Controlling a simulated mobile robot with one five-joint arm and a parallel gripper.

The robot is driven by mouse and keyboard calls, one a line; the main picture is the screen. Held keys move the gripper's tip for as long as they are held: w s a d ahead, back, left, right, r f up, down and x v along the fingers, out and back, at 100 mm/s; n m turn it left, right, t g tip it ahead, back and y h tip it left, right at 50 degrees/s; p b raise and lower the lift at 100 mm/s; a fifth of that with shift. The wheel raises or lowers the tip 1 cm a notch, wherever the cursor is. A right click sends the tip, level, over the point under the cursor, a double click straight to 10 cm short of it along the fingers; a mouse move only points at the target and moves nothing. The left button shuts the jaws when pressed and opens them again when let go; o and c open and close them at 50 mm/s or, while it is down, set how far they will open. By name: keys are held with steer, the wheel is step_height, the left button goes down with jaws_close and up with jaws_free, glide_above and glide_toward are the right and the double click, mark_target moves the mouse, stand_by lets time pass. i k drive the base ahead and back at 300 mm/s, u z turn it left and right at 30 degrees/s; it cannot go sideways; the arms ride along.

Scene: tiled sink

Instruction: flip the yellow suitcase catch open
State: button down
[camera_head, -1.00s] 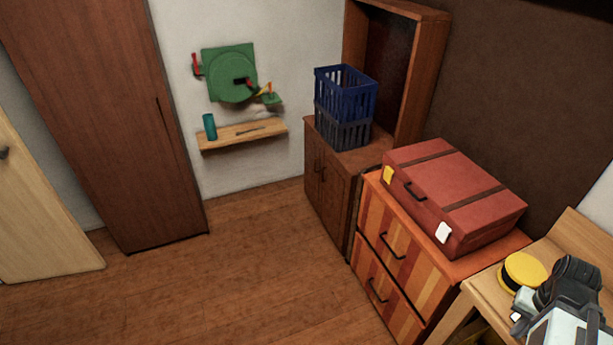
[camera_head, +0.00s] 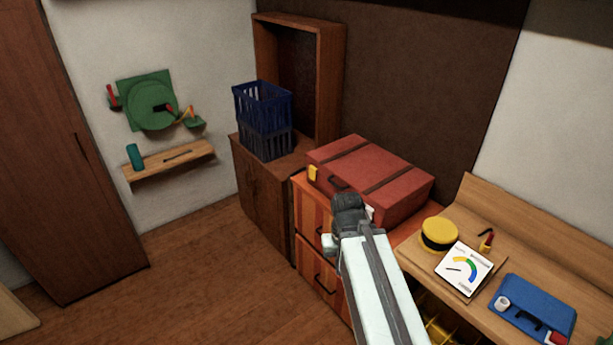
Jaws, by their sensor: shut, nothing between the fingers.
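A red suitcase (camera_head: 385,168) with dark straps lies flat and closed on an orange striped drawer chest. Its yellow catch (camera_head: 313,173) is on the front face near the left corner. A white catch (camera_head: 370,212) near the right end of the front is mostly hidden behind my gripper. My gripper (camera_head: 347,203) is shut and empty. It appears in front of the suitcase, to the right of and lower than the yellow catch in the picture. I cannot tell whether it touches the suitcase.
The drawer chest (camera_head: 307,212) stands between a brown cabinet (camera_head: 262,180) bearing blue and grey crates (camera_head: 264,115) and a wooden bench (camera_head: 480,290). Open floor lies left.

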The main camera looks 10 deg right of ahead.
mark_target(312, 170)
steer(key=u, duration=0.1)
steer(key=i, duration=0.5)
steer(key=u, duration=1.05)
steer(key=i, duration=0.55)
steer(key=u, duration=0.5)
